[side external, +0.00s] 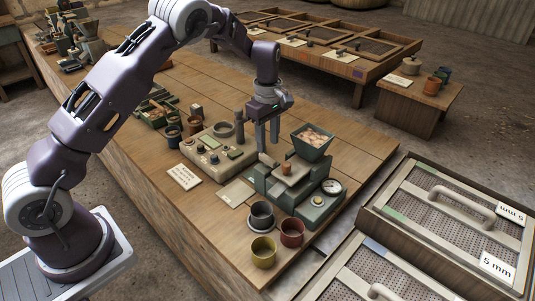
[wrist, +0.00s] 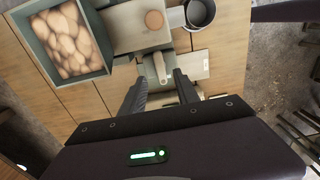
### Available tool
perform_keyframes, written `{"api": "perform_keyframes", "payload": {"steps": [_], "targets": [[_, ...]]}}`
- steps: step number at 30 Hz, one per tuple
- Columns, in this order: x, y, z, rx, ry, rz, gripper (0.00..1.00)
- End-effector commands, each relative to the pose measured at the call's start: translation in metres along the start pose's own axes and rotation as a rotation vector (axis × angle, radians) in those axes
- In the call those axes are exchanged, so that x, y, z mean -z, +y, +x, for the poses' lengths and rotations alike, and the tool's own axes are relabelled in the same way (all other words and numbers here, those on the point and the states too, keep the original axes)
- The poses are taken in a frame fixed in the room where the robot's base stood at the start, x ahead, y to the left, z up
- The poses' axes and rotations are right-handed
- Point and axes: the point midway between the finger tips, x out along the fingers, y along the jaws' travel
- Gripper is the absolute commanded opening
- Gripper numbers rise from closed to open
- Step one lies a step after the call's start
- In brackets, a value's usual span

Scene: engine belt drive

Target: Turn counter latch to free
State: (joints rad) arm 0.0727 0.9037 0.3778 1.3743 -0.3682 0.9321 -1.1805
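My gripper (side external: 267,146) hangs pointing down over the left end of the green machine (side external: 318,212) on the wooden table. In the wrist view its two dark fingers (wrist: 159,78) are apart with nothing held between them. A short pale lever (wrist: 160,67), which looks like the latch, lies on a grey-green block just beyond the fingertips and lines up with the gap between them. In the side view a small pale piece (side external: 268,159) shows just below the fingers. I cannot tell whether they touch it. No marking for free is readable.
The machine carries a hopper (side external: 313,141) of brownish lumps and a round dial (side external: 332,187). A beige control box (side external: 215,148) stands to its left. Several cups, including a yellow one (side external: 263,251), stand in front. Perforated trays (side external: 440,215) lie at right.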

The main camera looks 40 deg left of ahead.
Motion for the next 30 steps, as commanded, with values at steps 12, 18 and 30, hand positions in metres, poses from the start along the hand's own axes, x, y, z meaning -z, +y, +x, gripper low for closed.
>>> {"api": "perform_keyframes", "payload": {"steps": [12,18,30], "targets": [[0.000,-0.001,0.054,0.001,-0.001,0.003,0.37],[0.000,-0.001,0.054,0.001,-0.001,0.004,0.31],[0.000,-0.001,0.053,0.000,-0.001,0.007,0.00]]}}
